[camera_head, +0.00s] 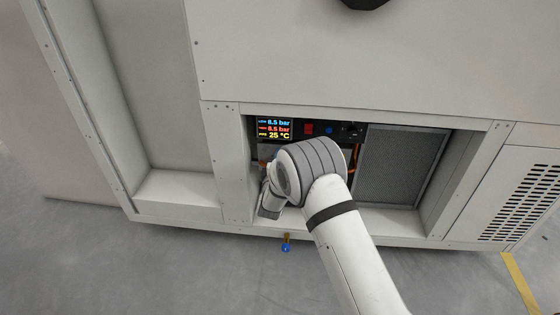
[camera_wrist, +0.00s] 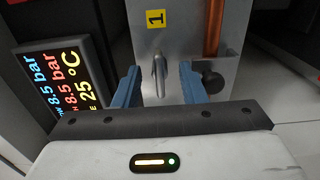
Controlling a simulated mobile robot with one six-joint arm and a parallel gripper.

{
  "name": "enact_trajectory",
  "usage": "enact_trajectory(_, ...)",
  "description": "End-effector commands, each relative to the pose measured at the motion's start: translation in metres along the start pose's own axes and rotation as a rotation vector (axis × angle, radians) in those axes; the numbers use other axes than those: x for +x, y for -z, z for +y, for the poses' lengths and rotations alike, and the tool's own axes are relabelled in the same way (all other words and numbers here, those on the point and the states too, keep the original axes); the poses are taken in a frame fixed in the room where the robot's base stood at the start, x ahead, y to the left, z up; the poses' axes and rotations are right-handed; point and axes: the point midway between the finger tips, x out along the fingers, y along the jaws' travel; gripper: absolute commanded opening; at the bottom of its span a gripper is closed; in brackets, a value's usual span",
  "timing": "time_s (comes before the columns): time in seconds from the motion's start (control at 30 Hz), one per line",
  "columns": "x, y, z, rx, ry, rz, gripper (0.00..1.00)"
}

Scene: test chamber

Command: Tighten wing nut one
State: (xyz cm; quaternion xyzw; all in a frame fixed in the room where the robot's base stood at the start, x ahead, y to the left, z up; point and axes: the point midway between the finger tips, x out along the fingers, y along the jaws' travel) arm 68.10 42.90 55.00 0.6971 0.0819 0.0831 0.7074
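Wing nut one (camera_wrist: 159,75) is a grey metal wing on a light metal plate, below a yellow label (camera_wrist: 156,18) marked 1 in the wrist view. Its wing stands roughly upright in the picture. My gripper (camera_wrist: 162,82) has two blue fingers, spread open, one on each side of the nut with a gap to it. In the head view my arm covers the nut and most of the gripper; only a grey-white part of my wrist shows inside the opening of the cabinet.
A display (camera_head: 274,128) reads 8.5 bar twice and 25 °C. A dark round knob (camera_wrist: 212,82) sits just right of the right finger, near a copper pipe (camera_wrist: 213,28). A grille filter (camera_head: 400,165) fills the opening's right side. A blue-ended valve (camera_head: 286,246) hangs below.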

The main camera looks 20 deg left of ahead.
Motion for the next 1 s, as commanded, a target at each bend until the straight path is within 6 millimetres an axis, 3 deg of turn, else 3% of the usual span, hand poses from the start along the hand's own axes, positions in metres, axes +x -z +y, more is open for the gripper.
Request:
enact_trajectory(0.17, -0.005, 0.001, 0.001, 0.0, 0.0, 0.002, 0.38)
enact_trajectory(0.6, -0.07, 0.001, 0.001, -0.001, 0.002, 0.002, 0.38)
enact_trajectory(1.0, -0.077, 0.0, 0.0, 0.0, 0.0, 0.0, 0.38)
